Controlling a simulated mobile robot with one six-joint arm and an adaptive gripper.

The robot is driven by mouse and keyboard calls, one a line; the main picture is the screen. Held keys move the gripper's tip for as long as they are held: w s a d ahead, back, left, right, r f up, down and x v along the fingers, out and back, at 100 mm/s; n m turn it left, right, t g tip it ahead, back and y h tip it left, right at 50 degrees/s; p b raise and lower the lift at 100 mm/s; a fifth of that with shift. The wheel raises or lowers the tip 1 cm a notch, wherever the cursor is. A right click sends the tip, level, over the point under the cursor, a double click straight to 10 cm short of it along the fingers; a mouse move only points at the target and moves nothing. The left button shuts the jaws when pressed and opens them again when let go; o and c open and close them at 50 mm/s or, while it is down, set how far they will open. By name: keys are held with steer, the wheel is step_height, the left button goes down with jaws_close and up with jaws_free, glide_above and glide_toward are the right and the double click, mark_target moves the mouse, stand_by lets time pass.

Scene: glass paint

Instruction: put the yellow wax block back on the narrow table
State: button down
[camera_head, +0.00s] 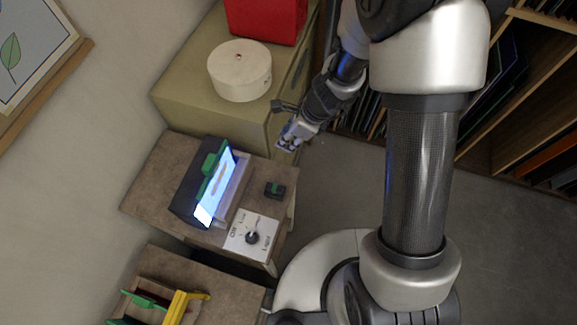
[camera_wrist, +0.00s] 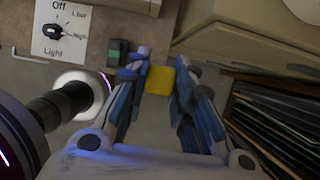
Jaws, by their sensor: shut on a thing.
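The yellow wax block (camera_wrist: 160,80) is held between the two blue-padded fingers of my gripper (camera_wrist: 160,75) in the wrist view. In the head view my gripper (camera_head: 291,137) hangs beside the front of the beige cabinet, past the upper right corner of a brown table (camera_head: 150,183). I cannot make out the block there. The brown table carries a lit screen box and a switch panel; it also shows in the wrist view (camera_wrist: 20,75). I cannot tell whether this or the lower brown table (camera_head: 232,287) is the narrow one.
The beige cabinet (camera_head: 185,90) bears a round white tin (camera_head: 240,72) and a red box (camera_head: 265,18). On the brown table are the lit box (camera_head: 215,188), a small dark green block (camera_head: 275,188) and the light switch panel (camera_head: 251,236). Shelves (camera_head: 525,65) stand at right.

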step_height(320, 180, down, 18)
steer(key=b, duration=0.8)
steer(key=shift+f+b, duration=0.15)
steer(key=shift+b, duration=0.15)
steer(key=c, duration=1.4)
jaws_free()
steer(key=shift+o, duration=0.2)
steer(key=p+v, duration=0.5)
steer(key=v, duration=0.7)
steer(key=shift+r, duration=0.2)
